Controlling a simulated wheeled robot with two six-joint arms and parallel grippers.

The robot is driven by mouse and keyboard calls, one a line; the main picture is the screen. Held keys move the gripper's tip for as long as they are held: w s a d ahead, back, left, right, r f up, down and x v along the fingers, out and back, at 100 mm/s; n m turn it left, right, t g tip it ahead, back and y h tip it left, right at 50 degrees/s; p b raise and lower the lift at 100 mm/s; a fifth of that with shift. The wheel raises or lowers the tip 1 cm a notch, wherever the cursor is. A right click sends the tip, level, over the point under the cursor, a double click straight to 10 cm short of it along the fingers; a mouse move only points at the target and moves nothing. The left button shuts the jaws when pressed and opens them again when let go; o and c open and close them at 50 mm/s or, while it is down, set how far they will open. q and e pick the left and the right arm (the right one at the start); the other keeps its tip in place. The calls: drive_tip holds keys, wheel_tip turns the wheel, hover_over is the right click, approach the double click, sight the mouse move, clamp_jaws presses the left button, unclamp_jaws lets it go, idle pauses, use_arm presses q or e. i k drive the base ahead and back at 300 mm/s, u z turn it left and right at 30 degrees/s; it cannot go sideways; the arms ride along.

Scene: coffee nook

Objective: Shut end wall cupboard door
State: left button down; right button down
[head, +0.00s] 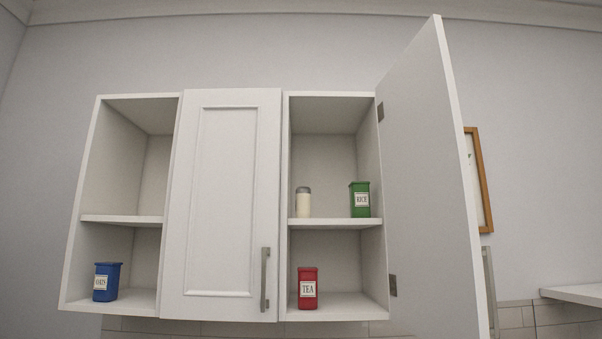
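The wall cupboard has a white door (430,190) standing wide open at its right end. The door is hinged on the right side of the right compartment (325,160) and swings out towards me. Two grey hinges show on its inner face. A handle-like grey bar shows at the lower right, just beyond the door's edge. Another white panelled door (222,195) in the middle is shut, with a vertical grey handle (265,280). Neither of my grippers is in view.
The right compartment holds a red TEA tin (308,288), a green RICE tin (360,199) and a cream jar (303,203). A blue tin (107,281) stands in the open left compartment. A framed picture (484,180) and a white shelf (575,293) are at right.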

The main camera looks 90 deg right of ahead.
sight(438, 287)
drive_tip(key=k, duration=1.7)
drive_tip(key=z, duration=4.2)
drive_tip(key=k, duration=0.55)
drive_tip(key=u, duration=1.4)
